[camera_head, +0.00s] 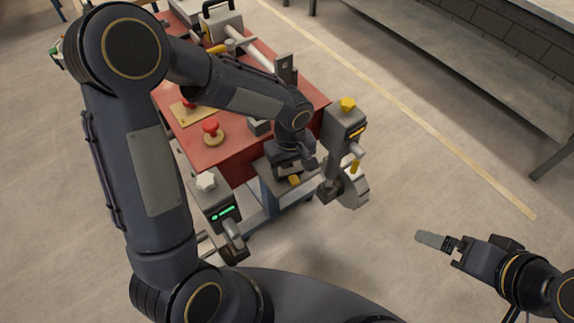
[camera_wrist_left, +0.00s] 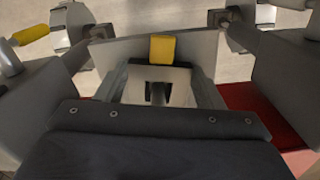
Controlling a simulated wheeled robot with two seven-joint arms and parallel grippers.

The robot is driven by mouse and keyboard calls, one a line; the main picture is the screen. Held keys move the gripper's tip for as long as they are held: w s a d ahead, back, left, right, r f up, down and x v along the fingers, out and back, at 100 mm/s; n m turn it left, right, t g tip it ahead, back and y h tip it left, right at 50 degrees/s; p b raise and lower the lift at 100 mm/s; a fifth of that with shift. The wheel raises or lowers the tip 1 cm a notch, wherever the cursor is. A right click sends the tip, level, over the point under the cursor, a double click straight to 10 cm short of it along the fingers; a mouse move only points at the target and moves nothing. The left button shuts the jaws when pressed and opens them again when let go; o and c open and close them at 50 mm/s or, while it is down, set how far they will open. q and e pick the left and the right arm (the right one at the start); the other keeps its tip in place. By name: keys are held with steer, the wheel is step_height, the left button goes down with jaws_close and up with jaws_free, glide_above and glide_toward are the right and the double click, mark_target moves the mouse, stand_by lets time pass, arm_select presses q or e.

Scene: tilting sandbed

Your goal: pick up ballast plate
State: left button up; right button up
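A pale grey plate (camera_wrist_left: 110,50) with a yellow block (camera_wrist_left: 162,48) lies below my left gripper in the left wrist view. I take it for the ballast plate, but cannot be sure. In the head view only a bit of grey surface and the yellow block (camera_head: 293,180) show beneath the gripper. My left gripper (camera_wrist_left: 162,88) points down with its two fingers wide apart, one on each side of the middle. I cannot tell whether they touch the plate. My right gripper (camera_head: 432,240) hangs over the floor at the right, away from the plate; its finger gap is hidden.
Grey units stand on both sides of the plate, one with a green display (camera_head: 223,213) and one with a yellow knob (camera_head: 347,104). A red-topped table (camera_head: 260,150) behind holds tools and red knobs (camera_head: 211,128). The floor at right is clear up to a bench.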

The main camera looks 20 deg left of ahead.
arm_select(q)
steer(key=c, duration=0.3)
step_height(320, 180, up, 10)
step_height(320, 180, up, 8)
steer(key=p, duration=0.7)
glide_above(290, 171)
steer(key=shift+r, duration=0.15)
stand_by(0.8)
steer(key=shift+w, duration=0.1)
